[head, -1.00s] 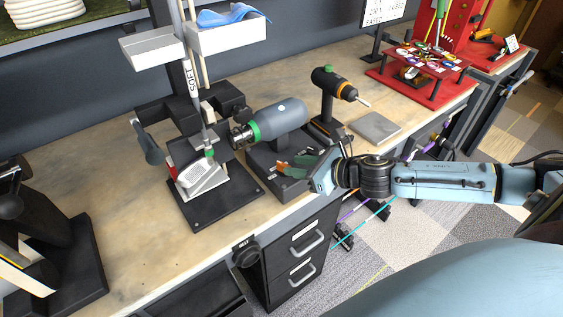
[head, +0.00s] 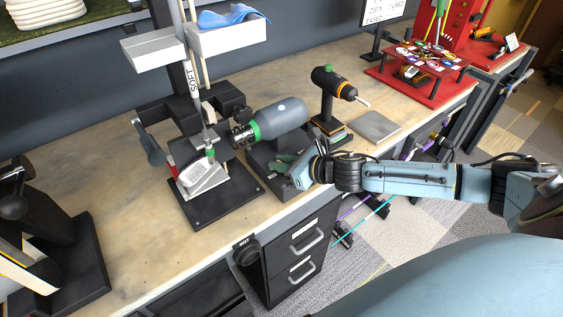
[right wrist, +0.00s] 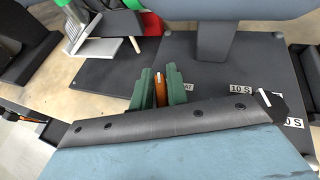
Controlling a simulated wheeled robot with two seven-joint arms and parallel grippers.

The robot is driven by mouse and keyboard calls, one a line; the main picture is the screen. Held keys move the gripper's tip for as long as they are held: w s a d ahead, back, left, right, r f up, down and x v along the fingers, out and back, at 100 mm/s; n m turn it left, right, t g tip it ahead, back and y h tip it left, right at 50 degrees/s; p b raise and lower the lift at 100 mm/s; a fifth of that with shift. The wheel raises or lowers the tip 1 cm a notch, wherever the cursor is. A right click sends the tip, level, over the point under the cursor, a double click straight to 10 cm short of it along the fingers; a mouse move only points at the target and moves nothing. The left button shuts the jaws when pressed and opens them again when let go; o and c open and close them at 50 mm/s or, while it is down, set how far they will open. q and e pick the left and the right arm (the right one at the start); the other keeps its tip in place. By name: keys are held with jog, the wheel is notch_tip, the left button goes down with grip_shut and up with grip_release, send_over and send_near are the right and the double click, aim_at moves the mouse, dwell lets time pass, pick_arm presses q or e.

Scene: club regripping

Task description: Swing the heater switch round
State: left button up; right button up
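The heater is a grey cylinder (head: 282,117) with a green ring, lying on a black base on the bench. In the right wrist view its switch is an orange-brown lever (right wrist: 160,90), beside a partly hidden label ending in "AT". My right gripper (head: 287,163) is at the front of the heater base. In the right wrist view its green fingers (right wrist: 158,88) stand close on both sides of the lever and appear shut on it. The lever's foot is hidden behind the gripper body. My left gripper is out of view.
A black knob (right wrist: 269,104) with a white mark and "10 S" labels is right of the switch. A club (head: 206,179) stands in a black fixture left of the heater. A drill-like tool (head: 335,85) stands behind. Drawers (head: 302,245) are below the bench edge.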

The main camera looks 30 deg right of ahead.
grip_shut()
jog(key=shift+h, duration=0.3)
jog(key=m+t+h+p, duration=0.1)
jog(key=m+h+p, duration=0.1)
jog(key=shift+r+m+h, duration=0.1)
jog(key=shift+m+h, duration=0.2)
jog(key=shift+m, duration=0.1)
jog(key=m+h+p, duration=0.2)
jog(key=h, duration=0.1)
jog(key=shift+r+m, duration=0.1)
jog(key=shift+m, duration=0.3)
jog(key=m+h+p, duration=0.1)
jog(key=h, duration=0.1)
jog(key=m+h+p, duration=0.1)
jog(key=m, duration=0.1)
jog(key=shift+d+g+h+p, duration=0.2)
jog(key=shift+g+h+p, duration=0.1)
jog(key=shift+h+p, duration=0.1)
jog(key=shift+d+m+g+h+p, duration=0.1)
jog(key=shift+m+g+h+p, duration=0.4)
jog(key=shift+m+h, duration=0.65)
jog(key=shift+f, duration=0.2)
